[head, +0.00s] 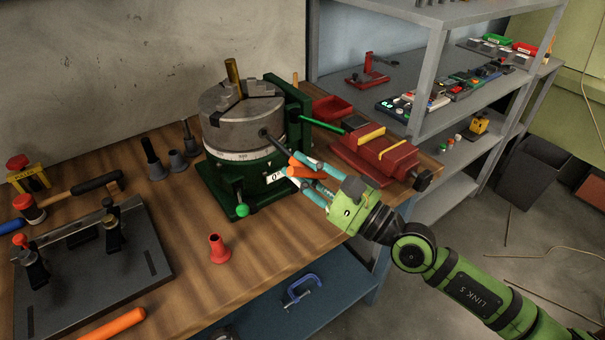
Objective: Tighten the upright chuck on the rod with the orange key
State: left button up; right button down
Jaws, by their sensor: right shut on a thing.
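The upright chuck (224,127) is a grey steel cylinder on a green base with a graduated ring, near the back edge of the bench. A brass-coloured rod (233,76) stands upright between its jaws. The orange key (300,171) has a dark shaft that runs up to the side of the chuck. Its tip meets the chuck's side; how deep it sits is hidden. My right gripper (308,174) comes in from the right and is shut on the key's orange handle, its teal fingers covering part of it. My left gripper is out of view.
A red vise (372,149) stands close to the right of my gripper. A green lever with a ball (242,210) sticks out in front of the chuck. A red cone-shaped piece (217,248), dark tool holders (153,160) and a black fixture plate (92,275) stand left. Grey shelving (437,60) rises behind.

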jog(key=shift+n, duration=0.4)
jog(key=shift+w+a, duration=0.35)
jog(key=shift+w, duration=0.05)
dwell(0.9)
jog(key=shift+w+a+b, duration=0.35)
jog(key=shift+w, duration=0.2)
dwell(0.6)
